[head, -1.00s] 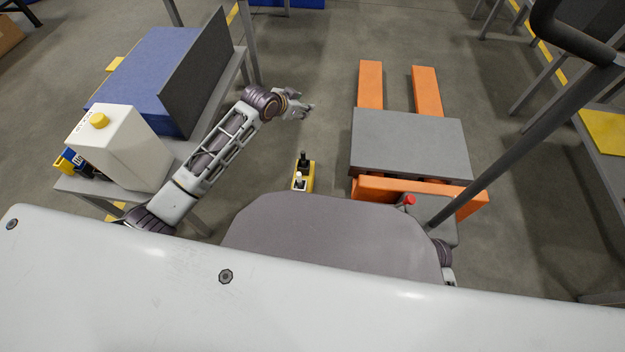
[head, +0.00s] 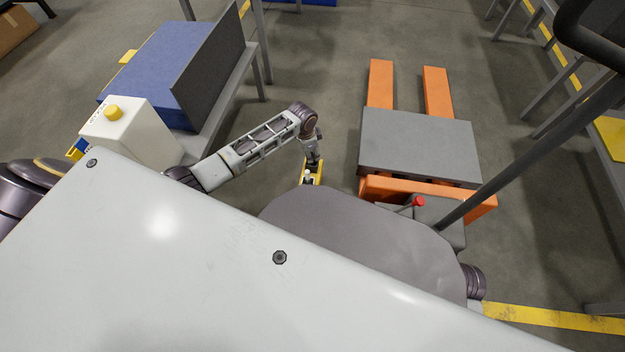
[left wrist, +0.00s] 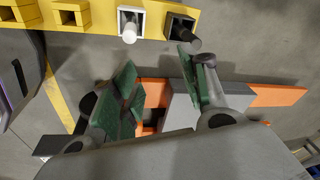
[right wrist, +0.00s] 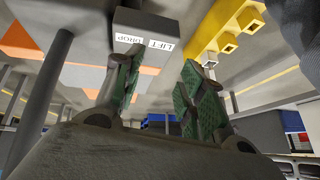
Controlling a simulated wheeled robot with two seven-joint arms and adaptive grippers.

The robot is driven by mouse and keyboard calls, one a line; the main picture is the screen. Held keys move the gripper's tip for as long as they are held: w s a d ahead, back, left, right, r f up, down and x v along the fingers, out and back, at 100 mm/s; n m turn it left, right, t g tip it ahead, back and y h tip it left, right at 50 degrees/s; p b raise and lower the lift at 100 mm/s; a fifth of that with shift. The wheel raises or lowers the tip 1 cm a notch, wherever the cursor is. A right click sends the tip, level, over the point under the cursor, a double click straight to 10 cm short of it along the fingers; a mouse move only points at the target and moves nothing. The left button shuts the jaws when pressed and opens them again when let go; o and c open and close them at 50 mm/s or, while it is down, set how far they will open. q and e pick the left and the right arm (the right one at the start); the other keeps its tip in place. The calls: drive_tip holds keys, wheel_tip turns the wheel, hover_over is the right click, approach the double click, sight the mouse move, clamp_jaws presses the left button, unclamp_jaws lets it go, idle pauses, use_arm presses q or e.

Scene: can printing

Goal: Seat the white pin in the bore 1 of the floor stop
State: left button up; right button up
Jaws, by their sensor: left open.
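The yellow floor stop (head: 318,166) is on the floor in the head view, and its edge crosses the top of the left wrist view (left wrist: 100,17). There, a white pin (left wrist: 130,33) stands at a white square socket, beside a black pin (left wrist: 190,42) at a black socket. Square yellow sockets (left wrist: 70,14) are further left; I cannot tell which is bore 1. My left gripper (head: 315,160) is over the floor stop. In its wrist view its green-padded fingers (left wrist: 160,88) are apart and empty, one tip near the black pin. My right gripper (right wrist: 157,90) is open and empty.
An orange pallet truck (head: 380,85) with a grey deck (head: 420,145) stands right of the floor stop. A table with a blue box (head: 180,70) and a white container (head: 135,135) is at left. A yellow part with square tubes (right wrist: 215,25) shows in the right wrist view.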

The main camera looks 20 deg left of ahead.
sight(306, 171)
use_arm(q)
drive_tip(key=s, duration=0.1)
drive_tip(key=s+m+g, duration=0.1)
drive_tip(key=s+f+m+g, duration=0.1)
drive_tip(key=shift+s+a+y, duration=0.1)
drive_tip(key=shift+a+y, duration=0.2)
drive_tip(key=shift+a, duration=0.05)
drive_tip(key=shift+s+a+m, duration=0.1)
drive_tip(key=shift+s+m, duration=0.15)
drive_tip(key=shift+m, duration=0.35)
use_arm(e)
drive_tip(key=shift+s+d+f+g+h, duration=0.15)
drive_tip(key=shift+s+d+f+g, duration=0.15)
drive_tip(key=shift+s, duration=0.25)
drive_tip(key=shift+s+d+f+g+h, duration=0.15)
drive_tip(key=shift+s+d+f+g, duration=0.1)
drive_tip(key=shift+s, duration=0.25)
use_arm(q)
drive_tip(key=shift+f, duration=0.1)
drive_tip(key=shift+f+b, duration=2.05)
drive_tip(key=shift+f, duration=2.15)
use_arm(e)
wheel_tip(306, 171, down, 8)
drive_tip(key=a+m+t+y, duration=0.1)
drive_tip(key=shift+w+a+f+t, duration=0.15)
drive_tip(key=shift+w+a+t, duration=0.1)
drive_tip(key=shift+a+t, duration=0.15)
use_arm(q)
drive_tip(key=shift+f, duration=0.15)
